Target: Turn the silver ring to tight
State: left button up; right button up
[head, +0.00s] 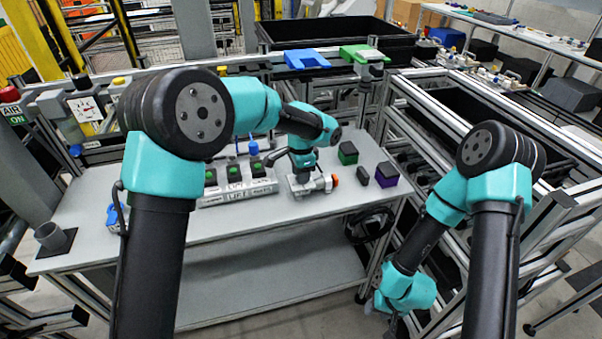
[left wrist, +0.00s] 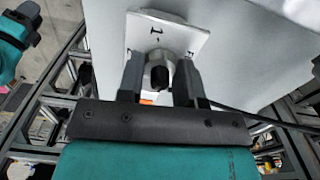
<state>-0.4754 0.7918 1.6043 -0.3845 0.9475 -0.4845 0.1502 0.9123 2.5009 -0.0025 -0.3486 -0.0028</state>
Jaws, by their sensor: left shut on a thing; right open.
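The silver ring (left wrist: 157,58) is a round metal piece with a dark centre, in front of a white plate (left wrist: 196,42) with black marks. My left gripper (left wrist: 160,78) has a finger on each side of it and is shut on it. In the head view my left gripper (head: 303,178) reaches down to the silver fitting on the bench, which has an orange-red end (head: 335,180). The ring's turn position against the marks is too small to read. My right gripper (head: 380,304) is low beyond the bench's right end, open, away from the fitting.
The grey bench (head: 270,222) holds a block with green buttons (head: 236,188) left of the fitting. The bench front is clear.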

pick_arm(q)
jog(key=o, duration=0.9)
jog(key=shift+o, duration=0.2)
jog(key=shift+r, duration=0.1)
notch_tip(320, 180, up, 17)
jog(key=shift+r, duration=0.15)
dwell(0.3)
